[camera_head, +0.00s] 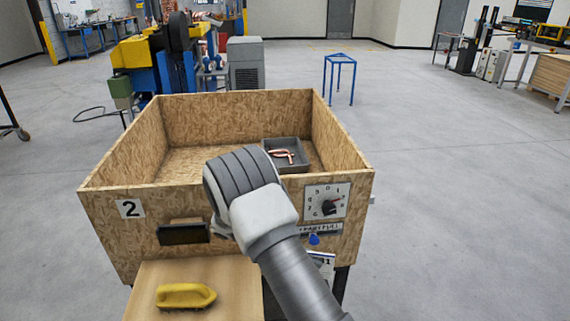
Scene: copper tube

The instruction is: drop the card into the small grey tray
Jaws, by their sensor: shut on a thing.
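The small grey tray (304,158) stands inside the wooden box, toward its right side, and holds copper tube pieces. My gripper (226,234) is mostly hidden behind my own wrist and forearm, in front of the box; only a small light grey part shows at the left. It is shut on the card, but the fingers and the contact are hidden. The card is outside the box, below the tray.
The wooden box (110,160) has raised walls and an open top. A yellow object (185,296) lies on a wooden shelf (140,280) in front.

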